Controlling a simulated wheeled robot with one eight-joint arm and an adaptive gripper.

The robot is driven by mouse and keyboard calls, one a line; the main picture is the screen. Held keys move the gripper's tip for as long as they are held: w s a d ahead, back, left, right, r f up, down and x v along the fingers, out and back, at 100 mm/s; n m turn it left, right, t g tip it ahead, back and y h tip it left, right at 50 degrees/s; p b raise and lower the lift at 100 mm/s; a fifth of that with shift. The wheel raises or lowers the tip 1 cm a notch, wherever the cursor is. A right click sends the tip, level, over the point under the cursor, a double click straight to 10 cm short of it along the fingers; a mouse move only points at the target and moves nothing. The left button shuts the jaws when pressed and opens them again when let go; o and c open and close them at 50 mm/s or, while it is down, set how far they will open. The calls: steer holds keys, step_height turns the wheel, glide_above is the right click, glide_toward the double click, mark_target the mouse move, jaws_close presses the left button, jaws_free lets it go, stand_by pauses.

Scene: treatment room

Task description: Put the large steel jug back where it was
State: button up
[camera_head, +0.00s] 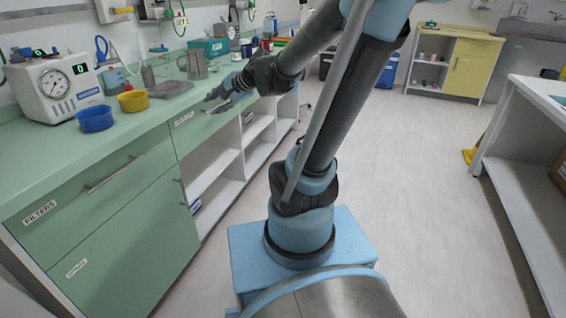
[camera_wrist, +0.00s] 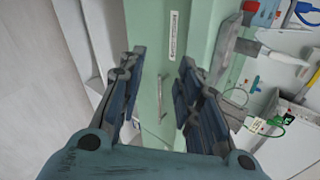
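The large steel jug (camera_head: 196,66) stands upright on the green counter (camera_head: 150,118) at the left in the head view. My gripper (camera_head: 212,102) is at the counter's front edge, in front of the jug and to its right in the picture, apart from it. In the wrist view the two fingers of my gripper (camera_wrist: 158,95) are spread with nothing between them. A grey shape partly behind the right finger there may be the jug, but I cannot tell.
A blue bowl (camera_head: 95,119), a yellow bowl (camera_head: 133,101) and a white gauge unit (camera_head: 58,87) stand left of the jug. The floor (camera_head: 400,150) right of my arm is clear.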

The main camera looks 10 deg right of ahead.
steer(key=s+d+f+n+g+h, duration=0.2)
steer(key=s+d+f+n+h, duration=0.2)
steer(key=s+d, duration=0.4)
steer(key=s+d+f+n+g+h, duration=0.3)
steer(key=s+d+f+n, duration=0.3)
steer(key=s, duration=0.8)
steer(key=d+f, duration=0.2)
steer(key=d, duration=0.1)
steer(key=shift+s+d+f+n+h, duration=0.2)
steer(key=shift+d+f+n+h, duration=0.1)
steer(key=shift+f+h, duration=0.1)
steer(key=shift+w+f+g, duration=0.15)
steer(key=shift+w+g, duration=0.15)
steer(key=shift+w, duration=0.2)
